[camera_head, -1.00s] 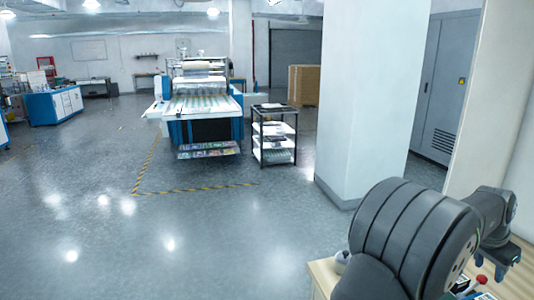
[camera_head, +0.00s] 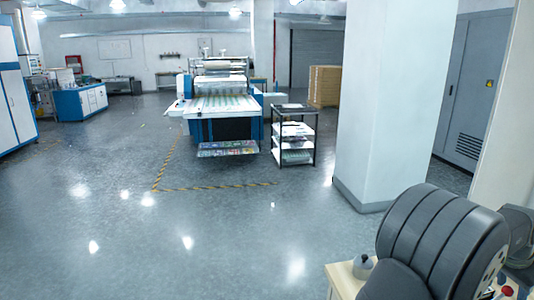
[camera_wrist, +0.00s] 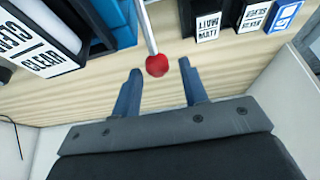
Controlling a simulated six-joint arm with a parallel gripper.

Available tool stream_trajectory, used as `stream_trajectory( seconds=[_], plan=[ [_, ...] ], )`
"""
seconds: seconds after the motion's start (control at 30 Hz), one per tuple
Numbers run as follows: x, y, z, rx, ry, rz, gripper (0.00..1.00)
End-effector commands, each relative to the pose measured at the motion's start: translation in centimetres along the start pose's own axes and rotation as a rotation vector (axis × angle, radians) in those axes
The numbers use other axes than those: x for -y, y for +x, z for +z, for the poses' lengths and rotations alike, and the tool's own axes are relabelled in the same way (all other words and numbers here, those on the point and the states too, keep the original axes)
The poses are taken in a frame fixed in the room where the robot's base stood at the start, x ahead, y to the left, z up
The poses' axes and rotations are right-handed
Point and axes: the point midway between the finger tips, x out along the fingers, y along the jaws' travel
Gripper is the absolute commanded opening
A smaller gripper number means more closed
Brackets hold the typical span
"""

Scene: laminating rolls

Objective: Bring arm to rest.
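My arm (camera_head: 440,235) shows folded at the lower right of the head view, its far end cut off by the picture edge. In the wrist view my gripper (camera_wrist: 160,67) has its two blue-grey fingers apart. A red ball (camera_wrist: 157,65) on a thin metal rod appears between the fingertips. I cannot tell how far it is from them; neither finger visibly touches it. Nothing is held.
Labelled black bins (camera_wrist: 45,40) and small label cards (camera_wrist: 207,25) stand on a wooden surface (camera_wrist: 75,95) below the gripper. A laminating machine (camera_head: 222,105), a shelf cart (camera_head: 294,130) and a white pillar (camera_head: 390,100) stand farther off. Open floor (camera_head: 180,240) lies left.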

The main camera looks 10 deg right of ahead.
Motion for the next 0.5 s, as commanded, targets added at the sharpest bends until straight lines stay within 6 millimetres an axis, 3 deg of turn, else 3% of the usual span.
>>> stream_trajectory(
  seconds=[0.3, 0.5],
  plan=[
    [0.0, -5.2, -2.3, -0.005, 0.002, -0.002, 0.40],
    [0.0, -1.0, -0.3, 0.004, -0.001, 0.001, 0.40]
  ],
)
